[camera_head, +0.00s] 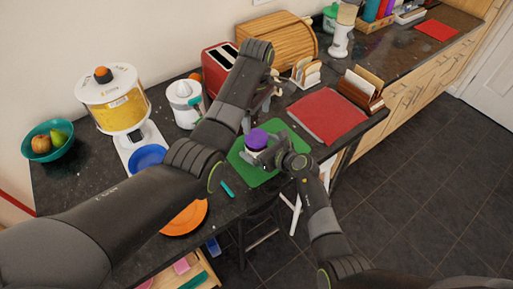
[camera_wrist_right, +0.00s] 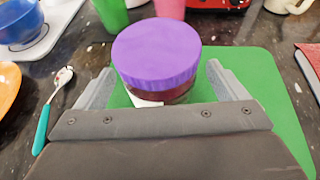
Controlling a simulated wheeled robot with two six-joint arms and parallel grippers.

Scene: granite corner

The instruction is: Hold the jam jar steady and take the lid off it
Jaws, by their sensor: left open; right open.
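The jam jar (camera_head: 255,150), with its purple lid (camera_head: 257,138) on, stands upright on a green board (camera_head: 236,162) on the dark counter. In the right wrist view the lid (camera_wrist_right: 156,48) is wide and round, with a strip of dark red jar (camera_wrist_right: 176,94) and part of a white label below it. My right gripper (camera_wrist_right: 160,78) is open, with one finger on each side of the jar; I cannot tell if they touch it. My left gripper (camera_head: 264,98) is open behind and above the jar, apart from it and partly hidden by its arm.
A teal-handled spoon (camera_head: 227,188) lies just left of the board, with an orange plate (camera_head: 186,218) beyond it. A blue bowl (camera_head: 147,157) is farther left. A red toaster (camera_head: 217,66) stands behind, and a flat red thing (camera_head: 327,115) lies to the right.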

